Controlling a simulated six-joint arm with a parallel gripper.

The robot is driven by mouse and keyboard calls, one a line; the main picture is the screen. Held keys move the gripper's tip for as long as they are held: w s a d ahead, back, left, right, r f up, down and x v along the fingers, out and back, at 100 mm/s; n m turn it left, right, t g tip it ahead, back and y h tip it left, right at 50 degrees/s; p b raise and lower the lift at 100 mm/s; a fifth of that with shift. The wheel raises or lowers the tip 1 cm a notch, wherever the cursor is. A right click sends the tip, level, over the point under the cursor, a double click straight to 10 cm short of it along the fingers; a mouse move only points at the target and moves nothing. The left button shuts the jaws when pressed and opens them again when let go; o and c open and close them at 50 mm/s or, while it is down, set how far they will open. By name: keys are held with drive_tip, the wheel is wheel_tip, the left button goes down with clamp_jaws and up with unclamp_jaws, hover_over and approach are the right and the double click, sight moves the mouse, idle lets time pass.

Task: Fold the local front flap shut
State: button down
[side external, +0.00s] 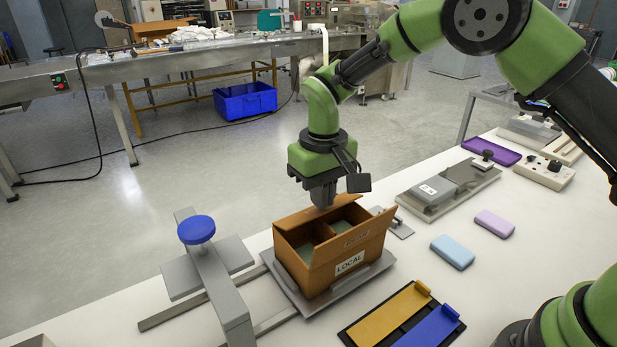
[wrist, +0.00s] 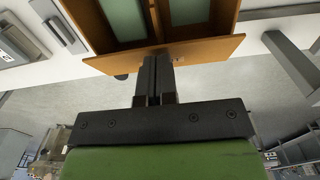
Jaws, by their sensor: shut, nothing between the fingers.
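A brown open box (side external: 318,278) with a white LOCAL label (side external: 349,263) stands on a grey plate. Its inside is divided, with green contents in two compartments. The flap above the label (side external: 357,238) bears small lettering and is raised, not lying over the opening. Another brown flap (wrist: 205,48) on the opposite, far side sticks outward in the wrist view. My gripper (side external: 322,203) is shut and empty, pointing down at that far side. In the wrist view its fingertips (wrist: 157,58) overlap the far flap; whether they touch it is unclear.
A grey clamp stand with a blue knob (side external: 196,229) is left of the box. A black tray with yellow (side external: 391,312) and blue (side external: 428,328) pieces lies in front right. Light blue (side external: 452,251) and lilac (side external: 494,223) blocks lie right, with bare table around them.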

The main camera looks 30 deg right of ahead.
drive_tip(key=shift+f, duration=0.1)
drive_tip(key=shift+f, duration=1.05)
drive_tip(key=shift+r, duration=3.55)
